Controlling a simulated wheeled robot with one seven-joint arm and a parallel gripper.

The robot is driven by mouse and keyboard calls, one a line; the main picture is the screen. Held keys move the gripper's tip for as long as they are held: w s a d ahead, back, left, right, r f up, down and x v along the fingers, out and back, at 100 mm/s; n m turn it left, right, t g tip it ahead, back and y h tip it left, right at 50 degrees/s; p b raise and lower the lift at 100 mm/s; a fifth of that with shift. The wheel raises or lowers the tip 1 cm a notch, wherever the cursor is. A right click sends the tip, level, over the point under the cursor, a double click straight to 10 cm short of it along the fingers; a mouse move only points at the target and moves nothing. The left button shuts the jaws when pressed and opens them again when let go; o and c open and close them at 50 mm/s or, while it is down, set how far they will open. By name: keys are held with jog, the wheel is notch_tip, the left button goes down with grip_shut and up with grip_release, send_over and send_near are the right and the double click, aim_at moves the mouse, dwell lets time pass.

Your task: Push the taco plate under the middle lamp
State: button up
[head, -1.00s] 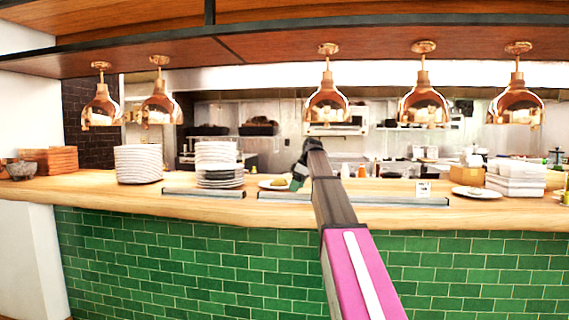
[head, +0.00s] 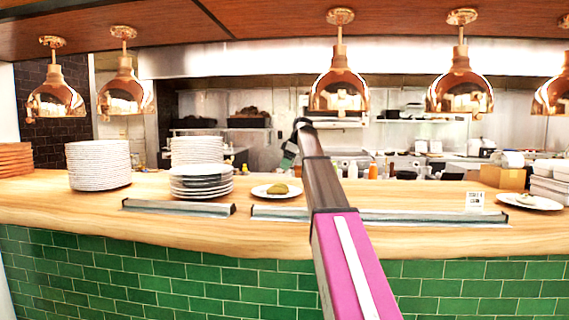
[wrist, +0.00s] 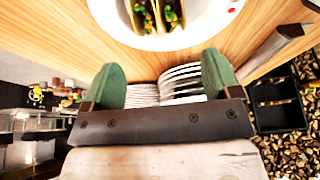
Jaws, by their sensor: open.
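The taco plate (head: 259,192) is a white plate with tacos on the wooden counter, left of my arm in the head view. The wrist view shows the plate (wrist: 165,43) at the top, with tacos (wrist: 157,14) in it. The middle lamp (head: 339,92), a copper dome, hangs to the right of the plate in the head view. My gripper (head: 291,152) is above and slightly right of the plate, partly hidden by my arm. In the wrist view my gripper (wrist: 162,76) has its green fingers spread with nothing held; the plate lies beyond the fingertips.
White plate stacks (head: 201,182) stand left of the taco plate. Low metal rails (head: 400,216) run along the counter's front. A small sign (head: 474,201) and another plate (head: 529,204) stand to the right. More copper lamps (head: 460,90) hang over the counter.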

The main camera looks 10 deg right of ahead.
aim_at(278, 184)
jog(key=shift+w+f, duration=0.1)
dwell(0.3)
jog(key=x, duration=1)
jog(key=shift+a+f, duration=0.1)
jog(key=shift+f, duration=0.2)
jog(key=c, duration=1)
jog(key=shift+o, duration=0.2)
